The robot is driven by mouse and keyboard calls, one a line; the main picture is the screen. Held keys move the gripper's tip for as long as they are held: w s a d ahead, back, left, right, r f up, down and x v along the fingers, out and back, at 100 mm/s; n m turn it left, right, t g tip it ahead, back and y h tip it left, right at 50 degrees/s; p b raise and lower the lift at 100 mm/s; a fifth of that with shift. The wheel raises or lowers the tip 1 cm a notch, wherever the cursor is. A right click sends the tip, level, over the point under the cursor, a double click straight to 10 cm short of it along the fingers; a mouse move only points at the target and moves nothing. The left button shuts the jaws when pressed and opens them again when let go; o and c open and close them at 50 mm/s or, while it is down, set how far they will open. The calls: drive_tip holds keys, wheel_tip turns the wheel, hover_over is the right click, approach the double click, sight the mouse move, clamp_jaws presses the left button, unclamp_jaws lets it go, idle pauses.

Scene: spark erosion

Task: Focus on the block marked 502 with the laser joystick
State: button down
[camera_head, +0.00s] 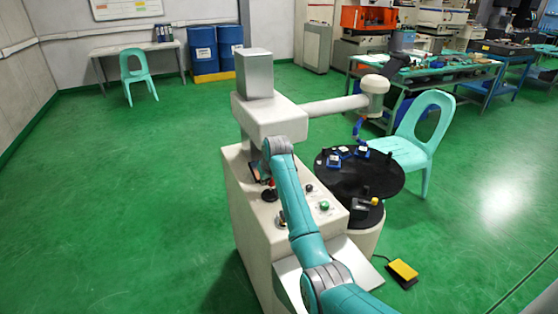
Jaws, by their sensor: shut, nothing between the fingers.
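The laser machine (237,190) is a cream cabinet with a horizontal arm ending in a round head (375,86). Three small blue blocks with pale faces, one on the left (333,161), one in the middle (345,151) and one on the right (362,152), sit on the black round table (382,180). Their numbers are too small to read, so I cannot tell which is 502. A dark knob (269,196), possibly the joystick, stands on the cabinet's sloped top. My gripper (262,173) is shut at that panel's far left, largely hidden by my teal arm, apparently empty. I cannot tell whether it touches the knob.
A green button (324,206) sits on the panel. A teal chair (424,140) stands close behind the round table. A yellow pedal (403,272) lies on the floor. The green floor at left is clear.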

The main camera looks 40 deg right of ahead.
drive_tip(key=shift+s+d, duration=0.15)
drive_tip(key=shift+d, duration=0.55)
idle(4.5)
drive_tip(key=shift+w+a, duration=0.2)
drive_tip(key=shift+a, duration=0.55)
drive_tip(key=shift+w+a, duration=0.2)
drive_tip(key=shift+a, duration=0.55)
wheel_tip(320, 180, up, 7)
idle(0.4)
